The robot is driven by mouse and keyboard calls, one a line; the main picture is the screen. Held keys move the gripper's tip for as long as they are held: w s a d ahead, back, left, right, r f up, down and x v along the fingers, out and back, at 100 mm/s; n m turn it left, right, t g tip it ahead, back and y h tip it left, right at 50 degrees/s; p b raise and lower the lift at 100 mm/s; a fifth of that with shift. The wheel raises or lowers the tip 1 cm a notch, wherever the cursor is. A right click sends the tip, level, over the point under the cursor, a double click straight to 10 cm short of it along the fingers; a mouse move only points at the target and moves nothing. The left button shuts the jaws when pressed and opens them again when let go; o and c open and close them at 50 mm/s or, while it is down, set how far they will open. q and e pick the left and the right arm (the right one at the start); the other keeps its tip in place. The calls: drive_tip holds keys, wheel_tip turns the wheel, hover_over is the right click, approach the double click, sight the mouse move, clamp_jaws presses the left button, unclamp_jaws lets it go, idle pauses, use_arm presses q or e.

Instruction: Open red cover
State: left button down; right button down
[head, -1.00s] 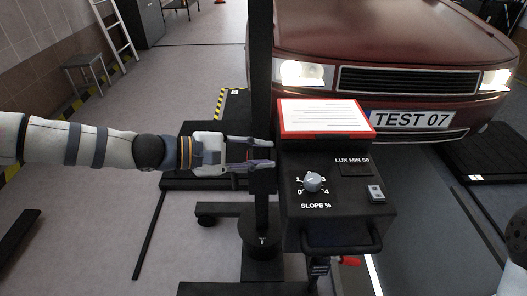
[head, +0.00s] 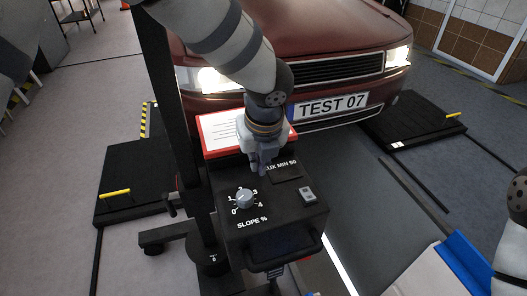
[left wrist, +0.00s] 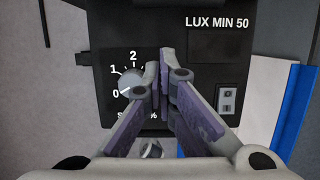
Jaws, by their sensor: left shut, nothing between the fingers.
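The red cover (head: 221,135) carries a white printed sheet and lies on top of the black box (head: 285,220), at its far side. My left arm and gripper hide its right part. My left gripper (head: 260,168) points down over the box top, just in front of the cover's near edge, with its fingers together and empty. In the left wrist view the closed fingertips (left wrist: 163,60) stand over the panel between the slope knob and the dark window. The cover is not visible there. My right gripper is out of view.
The slope knob (head: 244,198) and a small switch (head: 307,194) sit on the panel. A black post (head: 165,90) stands left of the box. The red car (head: 330,40) is close behind it. A blue-and-white object (head: 450,268) is at the lower right.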

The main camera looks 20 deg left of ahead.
sight(255, 183)
use_arm(q)
drive_tip(key=x, duration=0.6)
drive_tip(key=shift+f+b, duration=0.2)
drive_tip(key=shift+b, duration=0.1)
drive_tip(key=r, duration=0.1)
drive_tip(key=w+r, duration=0.1)
drive_tip(key=w+a+r, duration=0.1)
drive_tip(key=shift+a+r+p, duration=0.1)
drive_tip(key=shift+r+p, duration=0.2)
drive_tip(key=shift+r, duration=0.05)
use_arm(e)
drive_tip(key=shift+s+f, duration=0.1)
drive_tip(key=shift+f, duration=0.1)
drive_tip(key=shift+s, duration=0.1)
